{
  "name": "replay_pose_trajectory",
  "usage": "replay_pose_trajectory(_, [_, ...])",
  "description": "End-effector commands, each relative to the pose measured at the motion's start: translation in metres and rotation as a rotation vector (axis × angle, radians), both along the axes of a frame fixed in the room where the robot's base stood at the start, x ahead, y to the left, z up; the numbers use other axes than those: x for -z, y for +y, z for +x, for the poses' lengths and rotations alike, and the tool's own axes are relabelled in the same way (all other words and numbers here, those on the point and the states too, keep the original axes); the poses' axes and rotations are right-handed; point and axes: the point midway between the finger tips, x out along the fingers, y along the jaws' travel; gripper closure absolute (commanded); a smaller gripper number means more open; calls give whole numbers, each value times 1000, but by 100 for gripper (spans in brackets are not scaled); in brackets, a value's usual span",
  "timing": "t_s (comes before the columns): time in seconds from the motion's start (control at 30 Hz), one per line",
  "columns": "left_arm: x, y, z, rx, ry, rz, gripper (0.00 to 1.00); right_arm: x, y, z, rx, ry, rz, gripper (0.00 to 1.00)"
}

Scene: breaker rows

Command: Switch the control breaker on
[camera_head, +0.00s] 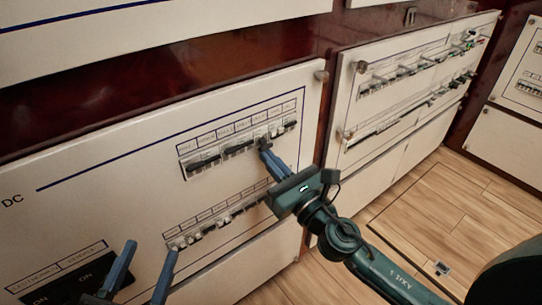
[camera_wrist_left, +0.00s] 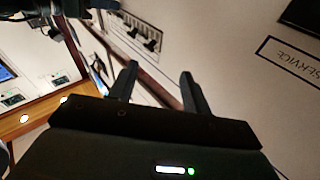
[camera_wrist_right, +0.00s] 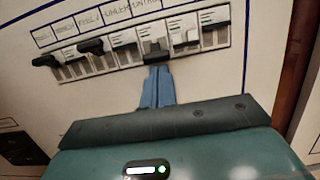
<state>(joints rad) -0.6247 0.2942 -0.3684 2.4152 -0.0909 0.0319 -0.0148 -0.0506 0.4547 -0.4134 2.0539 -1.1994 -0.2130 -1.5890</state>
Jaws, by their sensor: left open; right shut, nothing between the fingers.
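The control breaker (camera_wrist_right: 154,47) appears to be the fifth in the upper breaker row of the DC panel, under a partly cut-off label reading like "NTRO". My right gripper (camera_wrist_right: 158,70) is shut and empty, its fingertips just below and in front of this breaker's lever. I cannot tell whether they touch. In the head view the right gripper (camera_head: 265,148) covers part of the upper row (camera_head: 205,161). My left gripper (camera_head: 146,262) is open and empty, low at the left near the large black switches. It also shows open in the left wrist view (camera_wrist_left: 160,85).
A lower breaker row (camera_head: 215,220) runs below the upper one. Large black switches marked "ON" (camera_head: 45,290) sit at lower left. A second panel (camera_head: 420,75) stands to the right, past a dark red frame strip.

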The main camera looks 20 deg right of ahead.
Motion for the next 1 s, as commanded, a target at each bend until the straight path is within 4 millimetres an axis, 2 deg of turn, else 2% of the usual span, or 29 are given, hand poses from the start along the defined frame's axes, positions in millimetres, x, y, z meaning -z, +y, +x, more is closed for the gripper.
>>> replay_pose_trajectory(0.43, [-1, 0, 0, -2, -3, 3, 52, -1, 1, 3, 0, 2, -1, 100])
replay_pose_trajectory(0.67, [-13, 1, 0, -9, -17, 30, 52, -6, 1, 2, 0, 24, -9, 100])
replay_pose_trajectory(0.83, [-2, 6, -2, -25, 2, 75, 52, -4, 1, 1, -1, 45, -17, 100])
replay_pose_trajectory(1.0, [-3, 7, -2, -33, 4, 91, 52, -5, 0, 1, -1, 58, -21, 100])
